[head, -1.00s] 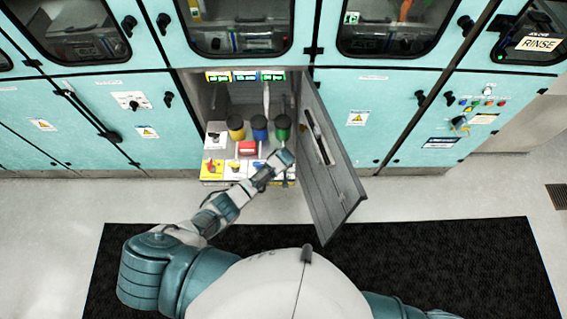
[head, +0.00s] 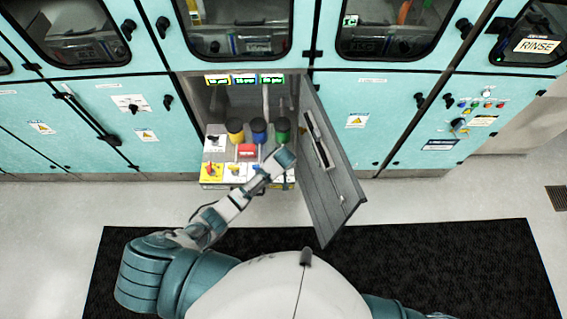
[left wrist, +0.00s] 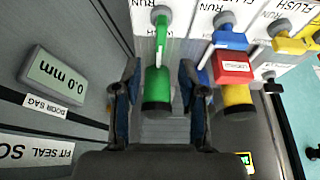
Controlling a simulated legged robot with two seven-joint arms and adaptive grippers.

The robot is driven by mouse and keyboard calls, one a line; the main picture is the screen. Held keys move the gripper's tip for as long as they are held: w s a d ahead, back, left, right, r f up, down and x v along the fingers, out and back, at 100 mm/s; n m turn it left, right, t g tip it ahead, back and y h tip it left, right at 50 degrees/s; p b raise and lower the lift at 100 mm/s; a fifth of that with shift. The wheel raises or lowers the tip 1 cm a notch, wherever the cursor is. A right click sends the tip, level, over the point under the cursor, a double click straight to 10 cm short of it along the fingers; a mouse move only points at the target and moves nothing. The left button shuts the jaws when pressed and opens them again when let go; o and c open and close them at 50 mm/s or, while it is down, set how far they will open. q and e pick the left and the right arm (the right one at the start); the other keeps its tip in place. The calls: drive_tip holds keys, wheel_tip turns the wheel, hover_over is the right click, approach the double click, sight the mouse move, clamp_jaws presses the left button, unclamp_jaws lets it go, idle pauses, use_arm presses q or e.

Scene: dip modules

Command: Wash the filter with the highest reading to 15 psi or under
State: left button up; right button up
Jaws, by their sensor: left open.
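An open cabinet bay holds three filters with dark ends: yellow (head: 235,127), blue (head: 259,127) and green (head: 282,126). Three small displays (head: 244,79) hang above them; their readings are too small to read. My left gripper (head: 286,157) is in front of the green filter in the head view. In the left wrist view my left gripper (left wrist: 158,95) is open, its fingers on either side of the green filter (left wrist: 157,88); contact cannot be told. A green handle (left wrist: 163,35) points toward that filter, beside RUN and FLUSH labels. My right gripper is out of view.
A red block (head: 247,150) sits in front of the filters, and a yellow panel with a handle (head: 211,171) is at the lower left. The open grey door (head: 330,160) stands close right of my left arm. A dark mat (head: 450,260) covers the floor.

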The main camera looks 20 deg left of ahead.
use_arm(q)
drive_tip(key=shift+v, duration=1.45)
drive_tip(key=shift+f, duration=0.1)
drive_tip(key=s+a+f+m+g+b, duration=0.1)
drive_tip(key=s+a+f, duration=0.1)
drive_tip(key=s+f, duration=0.5)
drive_tip(key=s+a+f+m+b, duration=0.1)
drive_tip(key=s+f, duration=0.2)
drive_tip(key=f, duration=0.8)
drive_tip(key=s+a+f+m+g+b, duration=0.1)
drive_tip(key=s+a+f, duration=0.1)
drive_tip(key=s+f, duration=0.5)
drive_tip(key=s+a+f+m+b, duration=0.1)
drive_tip(key=s+f, duration=0.5)
drive_tip(key=s, duration=0.4)
drive_tip(key=s+a+f+m+b, duration=0.1)
drive_tip(key=s+f, duration=0.4)
drive_tip(key=s, duration=0.6)
drive_tip(key=s+a+f+g+h+b, duration=0.1)
drive_tip(key=s+a+f, duration=0.1)
drive_tip(key=s+f, duration=0.4)
drive_tip(key=s, duration=0.4)
drive_tip(key=shift+s+a+f+m, duration=0.3)
drive_tip(key=shift+s+a+m, duration=0.05)
drive_tip(key=shift+m, duration=0.05)
